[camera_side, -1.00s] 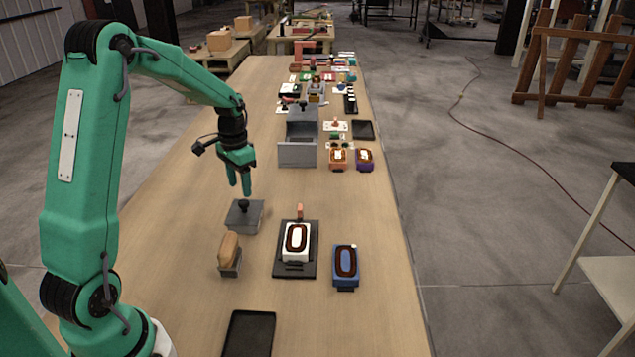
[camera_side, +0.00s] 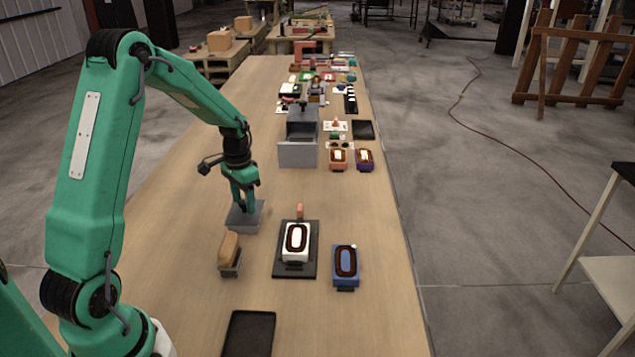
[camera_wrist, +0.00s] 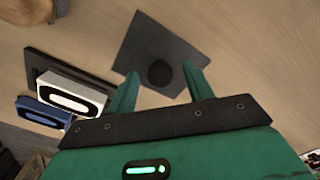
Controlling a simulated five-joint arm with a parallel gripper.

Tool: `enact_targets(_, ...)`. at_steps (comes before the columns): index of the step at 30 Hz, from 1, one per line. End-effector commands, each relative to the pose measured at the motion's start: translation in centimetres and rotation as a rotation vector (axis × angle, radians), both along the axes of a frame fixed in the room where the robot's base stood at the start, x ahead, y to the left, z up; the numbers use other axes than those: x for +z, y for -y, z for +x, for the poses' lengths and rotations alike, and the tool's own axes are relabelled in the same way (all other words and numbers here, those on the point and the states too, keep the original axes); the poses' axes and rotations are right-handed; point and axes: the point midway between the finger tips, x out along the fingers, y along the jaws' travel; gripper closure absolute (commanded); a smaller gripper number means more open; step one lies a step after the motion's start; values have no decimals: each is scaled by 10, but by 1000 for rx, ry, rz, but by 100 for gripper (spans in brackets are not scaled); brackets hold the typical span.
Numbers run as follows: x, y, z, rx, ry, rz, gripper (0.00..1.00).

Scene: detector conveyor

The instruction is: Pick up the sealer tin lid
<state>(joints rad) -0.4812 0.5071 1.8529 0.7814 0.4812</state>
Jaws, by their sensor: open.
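The sealer tin lid appears to be the dark grey flat square with a round black knob, on top of a grey tin (camera_side: 240,224) left of the table's middle. In the wrist view the lid (camera_wrist: 150,42) lies ahead of the fingers, with its knob (camera_wrist: 160,73) between the two fingertips. My gripper (camera_side: 246,206) is open and lowered over the lid, its fingers on either side of the knob. In the side view the fingers hide the knob and part of the lid. I cannot tell whether a finger touches the knob. My gripper (camera_wrist: 157,83) holds nothing.
A brush-like block with a tan top (camera_side: 230,250) stands just in front of the tin. To the right are a white device on a black tray (camera_side: 309,270) and a blue device (camera_side: 346,264). A grey open box (camera_side: 297,156) stands behind. An empty black tray (camera_side: 249,335) lies near the front.

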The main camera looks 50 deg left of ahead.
Motion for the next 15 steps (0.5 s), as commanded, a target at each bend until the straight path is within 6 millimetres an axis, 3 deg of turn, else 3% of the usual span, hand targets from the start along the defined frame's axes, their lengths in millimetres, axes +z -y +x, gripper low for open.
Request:
enact_targets(5, 0, 0, 0, 0, 0, 0, 49)
enact_targets(12, 0, 0, 0, 0, 0, 0, 94)
enact_targets(15, 0, 0, 0, 0, 0, 0, 97)
